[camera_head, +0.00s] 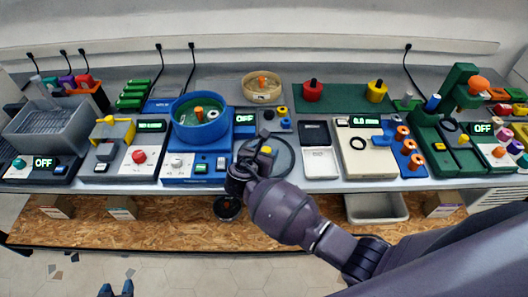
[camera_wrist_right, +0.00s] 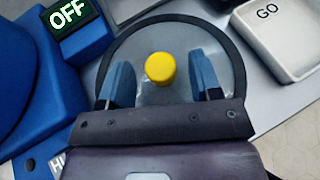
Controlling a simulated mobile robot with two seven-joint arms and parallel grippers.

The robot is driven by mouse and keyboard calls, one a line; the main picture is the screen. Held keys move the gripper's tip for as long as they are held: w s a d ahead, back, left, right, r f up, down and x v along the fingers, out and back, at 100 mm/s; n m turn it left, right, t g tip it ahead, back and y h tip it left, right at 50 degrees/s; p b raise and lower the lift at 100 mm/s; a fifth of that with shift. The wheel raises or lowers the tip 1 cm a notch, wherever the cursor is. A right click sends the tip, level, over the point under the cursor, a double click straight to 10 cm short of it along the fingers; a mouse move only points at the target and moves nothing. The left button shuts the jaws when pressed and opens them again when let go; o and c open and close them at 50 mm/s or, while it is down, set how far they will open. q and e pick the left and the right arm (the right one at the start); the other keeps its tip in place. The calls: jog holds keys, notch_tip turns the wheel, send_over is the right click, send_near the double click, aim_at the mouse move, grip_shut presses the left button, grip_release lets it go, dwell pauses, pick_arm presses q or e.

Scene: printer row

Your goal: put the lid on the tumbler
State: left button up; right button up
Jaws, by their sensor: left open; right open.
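The tumbler (camera_head: 182,133) is a blue machine with an open round bowl, left of centre in the head view; its display reads OFF. Its blue side shows at the left of the right wrist view (camera_wrist_right: 22,85). An orange piece (camera_head: 199,113) stands in the bowl. The lid (camera_wrist_right: 150,38) is a clear grey disc with a dark rim and a yellow knob (camera_wrist_right: 160,67), lying on the bench right of the tumbler. My right gripper (camera_wrist_right: 160,60) is open over the lid, its blue fingers on both sides of the knob with gaps. My left gripper (camera_head: 115,288) is open at the bottom edge, away from the bench.
A white tray with GO on it (camera_wrist_right: 285,30) lies close right of the lid. A scale (camera_head: 362,160) stands further right. A shallow tan bowl (camera_head: 262,96) is behind the lid. A grey machine (camera_head: 110,160) stands left of the tumbler. The bench is crowded.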

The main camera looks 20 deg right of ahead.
jog(key=shift+f+b, duration=0.2)
jog(key=shift+b, duration=0.65)
jog(key=v, duration=1)
jog(key=shift+w+a+p, duration=0.2)
jog(key=shift+a+p, duration=0.15)
jog(key=shift+s+a+r, duration=0.15)
jog(key=shift+s+a, duration=0.15)
